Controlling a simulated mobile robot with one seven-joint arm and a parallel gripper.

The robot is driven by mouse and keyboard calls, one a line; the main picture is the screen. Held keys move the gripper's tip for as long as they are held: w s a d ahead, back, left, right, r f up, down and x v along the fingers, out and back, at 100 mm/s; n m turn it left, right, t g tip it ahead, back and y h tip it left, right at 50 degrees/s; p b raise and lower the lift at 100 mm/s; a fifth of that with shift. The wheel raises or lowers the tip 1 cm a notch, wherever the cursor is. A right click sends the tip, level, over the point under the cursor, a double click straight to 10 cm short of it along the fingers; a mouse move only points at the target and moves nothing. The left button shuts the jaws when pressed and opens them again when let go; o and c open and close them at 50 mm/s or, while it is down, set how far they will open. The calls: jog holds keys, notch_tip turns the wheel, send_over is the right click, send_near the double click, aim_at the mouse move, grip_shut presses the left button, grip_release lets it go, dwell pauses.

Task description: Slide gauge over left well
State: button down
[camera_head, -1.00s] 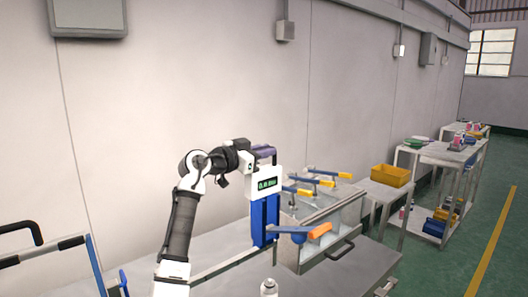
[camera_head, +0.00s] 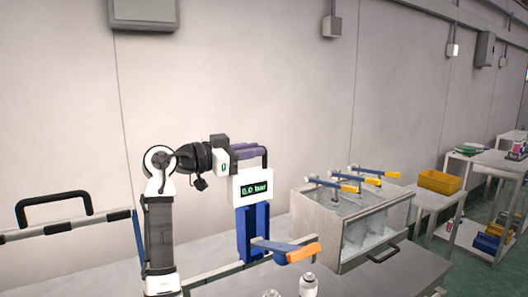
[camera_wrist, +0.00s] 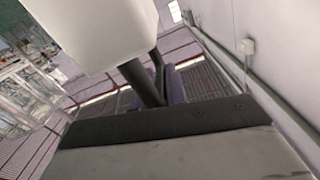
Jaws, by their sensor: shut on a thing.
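The gauge is a white box (camera_head: 251,188) with a green display reading 0.0 bar, in the middle of the head view. It is upright at the top of a blue column (camera_head: 253,233). A black handle (camera_head: 264,158) rises at its back right. My gripper (camera_head: 246,149), with purple fingers, is shut on this handle behind the box. In the wrist view the white box (camera_wrist: 95,30) fills the top, with the dark handle (camera_wrist: 140,82) below it and purple fingers beside it. I cannot make out the left well.
A blue lever with an orange grip (camera_head: 300,252) sticks out right of the column. A glass-fronted tank (camera_head: 372,232) with several yellow-handled clamps stands to the right. A white bottle (camera_head: 308,285) stands in front. A trolley frame (camera_head: 62,228) is at left; the wall is behind.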

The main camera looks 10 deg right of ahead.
jog(key=shift+a+r, duration=0.1)
jog(key=shift+a, duration=0.1)
jog(key=c, duration=1.5)
grip_release()
jog(key=shift+o, duration=0.2)
notch_tip(320, 180, up, 20)
